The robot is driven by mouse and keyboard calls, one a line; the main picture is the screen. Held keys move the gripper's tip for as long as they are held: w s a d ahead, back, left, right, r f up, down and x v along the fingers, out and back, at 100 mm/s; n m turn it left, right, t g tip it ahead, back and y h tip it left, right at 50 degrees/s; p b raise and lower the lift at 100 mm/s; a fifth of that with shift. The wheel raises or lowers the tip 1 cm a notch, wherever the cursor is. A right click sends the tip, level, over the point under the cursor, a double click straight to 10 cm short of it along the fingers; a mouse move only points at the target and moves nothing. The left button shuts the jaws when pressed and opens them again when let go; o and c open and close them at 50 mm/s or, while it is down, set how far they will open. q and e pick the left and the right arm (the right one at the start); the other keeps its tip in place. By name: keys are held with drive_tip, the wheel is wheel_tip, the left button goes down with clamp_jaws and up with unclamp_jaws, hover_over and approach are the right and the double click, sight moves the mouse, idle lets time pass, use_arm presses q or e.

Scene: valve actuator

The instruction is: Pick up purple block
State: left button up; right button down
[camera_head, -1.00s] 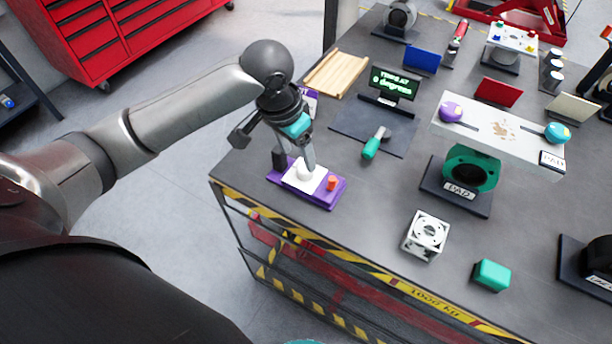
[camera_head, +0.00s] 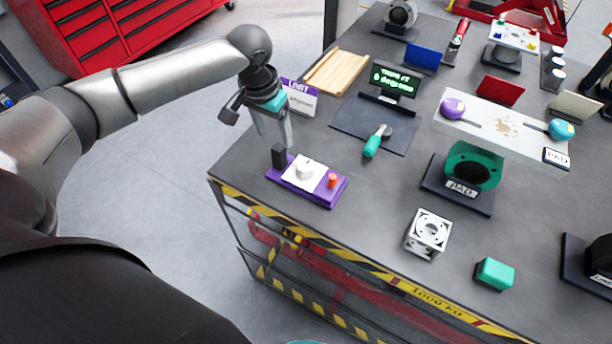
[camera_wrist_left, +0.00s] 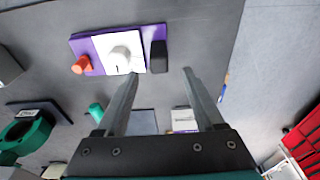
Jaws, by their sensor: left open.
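A flat purple block (camera_head: 322,196) lies on the near left part of the table. It carries a white panel with a white knob (camera_head: 304,169), an orange button (camera_head: 332,180) and a black upright piece (camera_head: 278,156) at its left end. The purple block also shows at the top left of the left wrist view (camera_wrist_left: 86,48). My left gripper (camera_head: 284,146) is open and points down just behind and above the black piece. In the left wrist view the fingertips (camera_wrist_left: 160,73) are spread, with the black piece (camera_wrist_left: 158,57) ahead between them. My right gripper is out of view.
A purple-and-white sign (camera_head: 300,97) stands just behind my left gripper. A green-handled tool (camera_head: 376,141) lies on a dark mat. A white cube-like part (camera_head: 428,234) and a green block (camera_head: 495,273) are to the right. The table's striped edge is close in front.

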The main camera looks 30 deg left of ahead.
sight(278, 146)
use_arm(q)
drive_tip(key=f, duration=0.6)
drive_tip(key=shift+w+d+b, duration=0.15)
drive_tip(key=shift+w+b, duration=0.15)
drive_tip(key=shift+w, duration=0.1)
drive_tip(key=shift+r, duration=0.1)
clamp_jaws()
drive_tip(key=shift+r, duration=0.1)
idle(0.8)
